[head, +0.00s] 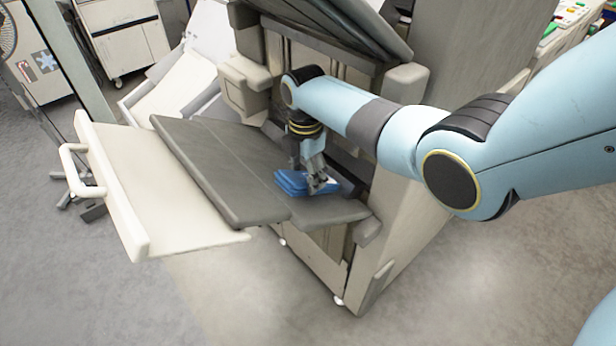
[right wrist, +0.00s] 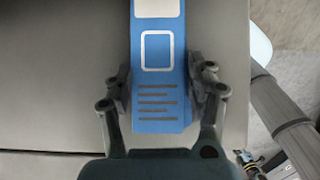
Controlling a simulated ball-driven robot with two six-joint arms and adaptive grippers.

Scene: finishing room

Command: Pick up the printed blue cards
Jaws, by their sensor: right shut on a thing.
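The printed blue cards (head: 291,182) lie as a small stack on the dark grey shelf of the machine in the head view. In the right wrist view the top blue card (right wrist: 157,75) shows a white panel, a white-outlined frame and several dark printed lines. My right gripper (head: 318,184) reaches down from above onto the near right end of the stack. In the right wrist view its two fingers (right wrist: 160,92) press on the left and right long sides of the cards, shut on them. My left gripper is not in view.
The dark grey shelf (head: 215,170) has bare room left of the cards. A cream tray with a handle (head: 150,195) sticks out at the left. The machine's upright panels (head: 440,60) stand close behind and right of my arm. Open floor (head: 210,300) lies in front.

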